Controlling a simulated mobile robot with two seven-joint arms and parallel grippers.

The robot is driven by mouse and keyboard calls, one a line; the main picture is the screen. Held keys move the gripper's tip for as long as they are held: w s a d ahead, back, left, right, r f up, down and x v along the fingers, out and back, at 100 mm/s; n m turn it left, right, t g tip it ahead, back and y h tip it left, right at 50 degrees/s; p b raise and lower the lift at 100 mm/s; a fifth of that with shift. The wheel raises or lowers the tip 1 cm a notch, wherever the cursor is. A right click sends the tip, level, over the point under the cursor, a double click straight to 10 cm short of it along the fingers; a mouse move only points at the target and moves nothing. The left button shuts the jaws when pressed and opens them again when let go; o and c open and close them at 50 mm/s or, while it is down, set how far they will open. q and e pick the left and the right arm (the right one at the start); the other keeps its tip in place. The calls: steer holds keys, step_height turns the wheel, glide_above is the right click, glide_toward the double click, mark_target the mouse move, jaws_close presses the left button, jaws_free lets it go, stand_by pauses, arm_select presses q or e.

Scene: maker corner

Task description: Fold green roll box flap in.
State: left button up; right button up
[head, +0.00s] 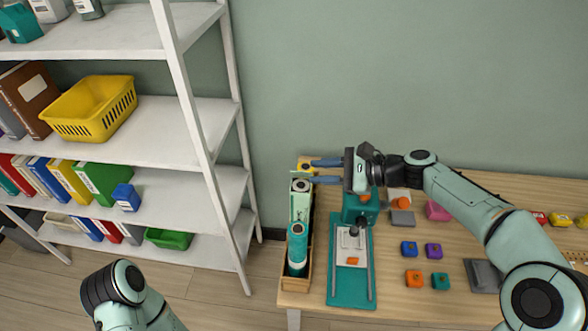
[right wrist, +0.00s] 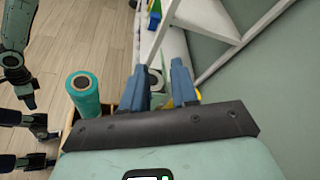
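A narrow wooden tray (head: 283,272) stands at the table's left end. In it are a pale green box (head: 300,208) with a round roll end on top, a teal roll (head: 297,247) in front, and a yellow piece (head: 304,167) at the back. The teal roll also shows in the right wrist view (right wrist: 84,94). My right gripper (head: 316,171) reaches in from the right, above the tray's back end. Its blue fingers are apart, with nothing visibly gripped. In the right wrist view, a round roll end (right wrist: 154,79) shows between and beyond the fingers. I cannot make out the flap clearly.
A teal press-like stand (head: 340,292) is just right of the tray. Small coloured blocks, including a blue one (head: 409,248), lie farther right. A white shelf (head: 216,180) rises left of the table. My left arm shows at lower left, without its gripper.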

mark_target(305, 172)
steer(key=x, duration=0.7)
steer(key=shift+w+a+f+p, duration=0.1)
steer(key=shift+w+p, duration=0.1)
steer(key=shift+p, duration=0.15)
steer(key=shift+s, duration=0.1)
jaws_close()
